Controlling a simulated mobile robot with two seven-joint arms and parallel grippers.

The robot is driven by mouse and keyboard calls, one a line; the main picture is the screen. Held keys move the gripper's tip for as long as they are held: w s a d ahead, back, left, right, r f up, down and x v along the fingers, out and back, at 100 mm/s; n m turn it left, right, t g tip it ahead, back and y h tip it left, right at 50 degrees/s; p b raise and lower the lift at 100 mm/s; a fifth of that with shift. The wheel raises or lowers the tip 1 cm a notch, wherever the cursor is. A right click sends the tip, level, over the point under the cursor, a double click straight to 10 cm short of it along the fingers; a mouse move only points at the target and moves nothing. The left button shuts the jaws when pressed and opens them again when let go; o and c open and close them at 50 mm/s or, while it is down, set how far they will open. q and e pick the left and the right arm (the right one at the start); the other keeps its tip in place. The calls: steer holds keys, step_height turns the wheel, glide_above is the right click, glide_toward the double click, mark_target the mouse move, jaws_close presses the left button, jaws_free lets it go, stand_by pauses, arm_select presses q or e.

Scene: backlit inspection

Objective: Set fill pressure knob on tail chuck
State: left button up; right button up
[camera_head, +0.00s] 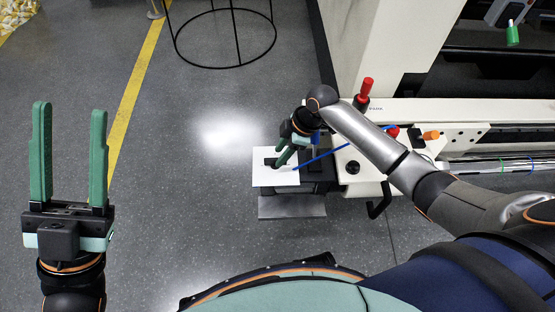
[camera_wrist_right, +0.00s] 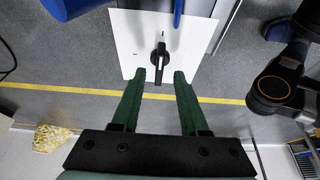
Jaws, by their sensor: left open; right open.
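The black knob (camera_wrist_right: 159,63) sits on a white panel (camera_wrist_right: 200,32) in the right wrist view. Its bar points up and down in that picture, with small marks on the panel around it. My right gripper (camera_wrist_right: 157,75) is open, its green fingertips to either side of the knob's lower end, with gaps on both sides; I cannot tell its depth from the panel. In the head view the white panel (camera_head: 262,178) is partly covered by my right gripper (camera_head: 281,158). My left gripper (camera_head: 69,110) is open and empty over the floor at the left.
The white machine (camera_head: 440,112) carries a red knob (camera_head: 367,86), an orange knob (camera_head: 431,135) and a blue rod (camera_head: 325,155) near my right arm. A black ring stand (camera_head: 225,66) is at the top. Open floor lies between my grippers.

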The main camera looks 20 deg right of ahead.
mark_target(275, 161)
steer(key=shift+b+x, duration=0.4)
steer(key=shift+x, duration=1)
jaws_close()
